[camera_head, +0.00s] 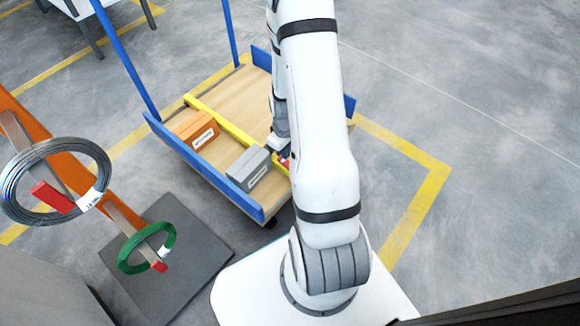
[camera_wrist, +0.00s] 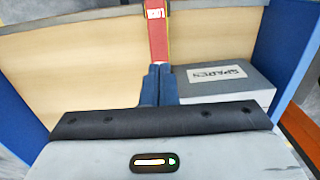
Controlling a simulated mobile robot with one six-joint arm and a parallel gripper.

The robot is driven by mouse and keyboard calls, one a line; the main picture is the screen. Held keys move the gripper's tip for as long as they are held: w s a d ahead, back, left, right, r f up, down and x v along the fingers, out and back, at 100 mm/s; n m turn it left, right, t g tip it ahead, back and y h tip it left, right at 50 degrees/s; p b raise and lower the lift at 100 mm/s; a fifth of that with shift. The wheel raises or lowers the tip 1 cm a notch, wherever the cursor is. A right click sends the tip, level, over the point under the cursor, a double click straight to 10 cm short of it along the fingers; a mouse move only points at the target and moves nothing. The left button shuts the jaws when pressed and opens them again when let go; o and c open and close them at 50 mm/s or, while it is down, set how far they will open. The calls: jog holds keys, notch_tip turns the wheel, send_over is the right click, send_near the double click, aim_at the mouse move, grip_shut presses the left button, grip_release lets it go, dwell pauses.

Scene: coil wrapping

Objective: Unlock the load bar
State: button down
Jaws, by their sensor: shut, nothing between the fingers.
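The yellow load bar (camera_head: 222,121) lies across the wooden deck of the blue cart in the head view. A small red part (camera_head: 285,161) shows at its near end, partly hidden by my arm. In the wrist view a red strip with a yellow edge (camera_wrist: 158,42) and a white label runs away from my fingertips. My gripper (camera_wrist: 160,69) is shut and empty, its dark blue fingers together at the near end of the red strip. I cannot tell whether they touch it. In the head view my gripper (camera_head: 277,146) is mostly hidden behind my arm.
An orange box (camera_head: 197,131) and a grey box (camera_head: 248,168) sit on the cart deck (camera_head: 235,95). The grey box (camera_wrist: 225,78) is close right of my fingers. A rack at left holds a grey coil (camera_head: 14,178) and a green coil (camera_head: 124,255). Floor at right is clear.

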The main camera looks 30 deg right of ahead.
jog(key=shift+f+b, duration=1.45)
jog(key=shift+f, duration=0.5)
dwell(0.8)
jog(key=shift+r, duration=0.15)
jog(key=shift+r+p, duration=2.8)
jog(key=shift+r, duration=0.65)
jog(key=s+a+r+m+t+p, duration=0.1)
jog(key=a+r+p, duration=0.2)
jog(key=r+p, duration=1.05)
jog(key=s+a+r+m+p, duration=0.1)
jog(key=a+r+p, duration=0.3)
jog(key=r, duration=1.8)
jog(key=s+a+r+p, duration=0.2)
jog(key=s+r+p, duration=0.1)
jog(key=r, duration=0.5)
jog(key=s+a+r+m+t+p, duration=0.1)
jog(key=s+r+p, duration=0.2)
jog(key=r+p, duration=0.3)
jog(key=s+a+r+m+p, duration=0.1)
jog(key=s+r+p, duration=0.3)
jog(key=r, duration=0.8)
jog(key=shift+a+r+t+p, duration=0.2)
jog(key=shift+a+t+p, duration=0.1)
jog(key=shift+a+p, duration=0.45)
